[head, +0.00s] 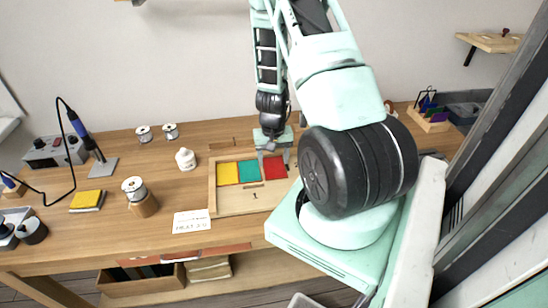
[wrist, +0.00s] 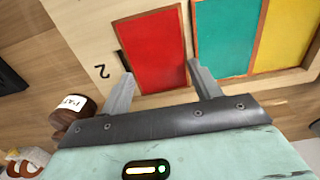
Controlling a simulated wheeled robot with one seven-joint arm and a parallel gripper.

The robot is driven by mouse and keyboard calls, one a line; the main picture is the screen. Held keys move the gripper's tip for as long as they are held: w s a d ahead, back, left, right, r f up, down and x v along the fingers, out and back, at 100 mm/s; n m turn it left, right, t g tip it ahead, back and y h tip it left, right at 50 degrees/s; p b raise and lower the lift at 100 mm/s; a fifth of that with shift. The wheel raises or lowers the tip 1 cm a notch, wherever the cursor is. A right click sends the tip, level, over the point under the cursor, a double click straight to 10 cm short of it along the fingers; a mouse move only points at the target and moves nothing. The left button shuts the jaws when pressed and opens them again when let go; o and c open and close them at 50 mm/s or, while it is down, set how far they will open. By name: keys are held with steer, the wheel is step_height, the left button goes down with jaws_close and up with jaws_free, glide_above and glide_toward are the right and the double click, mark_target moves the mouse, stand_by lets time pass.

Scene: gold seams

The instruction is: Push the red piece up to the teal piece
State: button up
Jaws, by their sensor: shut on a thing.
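The red piece (head: 275,167) is a flat rectangle with a brownish edge, lying in the wooden tray (head: 235,203). The teal piece (head: 249,171) lies to its left, with the yellow piece (head: 228,173) beyond. In the wrist view the red piece (wrist: 153,48) is beside the teal piece (wrist: 224,38), with a narrow strip between them. The yellow piece (wrist: 284,35) is at the right. My gripper (wrist: 160,70) is shut on the red piece, one finger at each side of its near end. In the head view my gripper (head: 273,150) partly hides the far edge of the red piece.
A brown jar (wrist: 72,112) with a pale label is close to my gripper in the wrist view. A white pot (head: 186,159) stands left of the tray, and a white card (head: 191,221) lies at its front left.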

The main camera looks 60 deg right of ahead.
mark_target(273, 164)
steer(key=shift+w+a, duration=0.25)
steer(key=o, duration=0.9)
steer(key=shift+w, duration=0.1)
steer(key=shift+r, duration=0.15)
steer(key=shift+o, duration=0.8)
step_height(273, 164, up, 16)
steer(key=shift+s+d+r+p, duration=0.15)
steer(key=shift+s+r+p, duration=0.1)
steer(key=shift+p, duration=0.2)
steer(key=shift+s+r, duration=0.1)
steer(key=shift+r, duration=0.25)
